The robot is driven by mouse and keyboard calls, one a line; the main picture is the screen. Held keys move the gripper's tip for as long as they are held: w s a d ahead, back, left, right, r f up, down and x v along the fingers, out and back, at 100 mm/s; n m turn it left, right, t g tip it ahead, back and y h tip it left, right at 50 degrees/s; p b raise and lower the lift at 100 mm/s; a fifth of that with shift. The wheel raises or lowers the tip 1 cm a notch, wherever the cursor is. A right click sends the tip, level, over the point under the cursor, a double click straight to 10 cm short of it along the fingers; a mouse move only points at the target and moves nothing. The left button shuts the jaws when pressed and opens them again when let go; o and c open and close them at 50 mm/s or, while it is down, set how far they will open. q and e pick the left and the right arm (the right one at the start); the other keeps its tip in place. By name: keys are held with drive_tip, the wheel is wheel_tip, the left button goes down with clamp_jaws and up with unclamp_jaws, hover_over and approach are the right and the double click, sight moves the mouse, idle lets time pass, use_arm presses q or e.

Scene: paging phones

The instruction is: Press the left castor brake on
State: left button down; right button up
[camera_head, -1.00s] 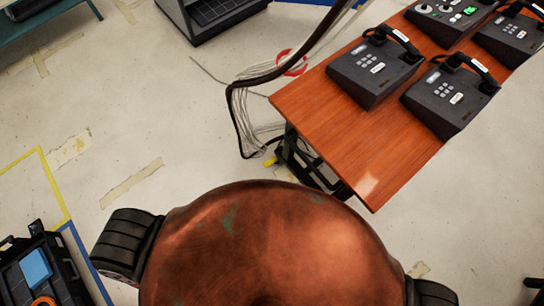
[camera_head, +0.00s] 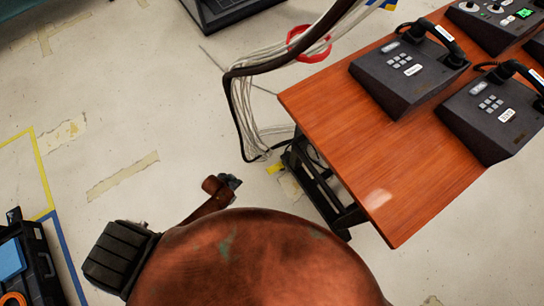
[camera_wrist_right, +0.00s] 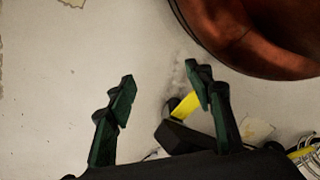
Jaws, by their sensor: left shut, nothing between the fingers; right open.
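A small yellow pedal (camera_head: 275,168) sticks out low at the left end of the desk's black foot frame, near the floor; its pressed state is too small to tell. My left gripper (camera_head: 233,182) is just left of it, apart from it, low in the head view, and looks closed and empty. In the right wrist view my right gripper (camera_wrist_right: 162,80) has its two fingers apart with nothing held. A yellow bar (camera_wrist_right: 186,105) on a dark block shows beyond the fingers; I cannot tell which brake it is. The right gripper is out of the head view.
The wooden desktop (camera_head: 350,160) overhangs the foot frame and carries several phones (camera_head: 410,68). A bundle of pale cables (camera_head: 248,120) hangs beside the pedal, with a red ring (camera_head: 308,42) above. An open black case (camera_head: 30,265) lies at lower left.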

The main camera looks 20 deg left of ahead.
sight(272, 169)
use_arm(q)
drive_tip(key=w+d+r+m+h+b, duration=0.2)
drive_tip(key=w+d+r+b, duration=0.2)
drive_tip(key=w+d, duration=0.5)
drive_tip(key=shift+w+m+b, duration=0.3)
drive_tip(key=shift+w+b, duration=0.3)
drive_tip(key=shift+w, duration=0.25)
use_arm(e)
wheel_tip(272, 169, up, 8)
drive_tip(key=w, duration=0.2)
drive_tip(key=shift+a+f, duration=0.15)
drive_tip(key=shift+a, duration=0.1)
drive_tip(key=shift+w, duration=0.1)
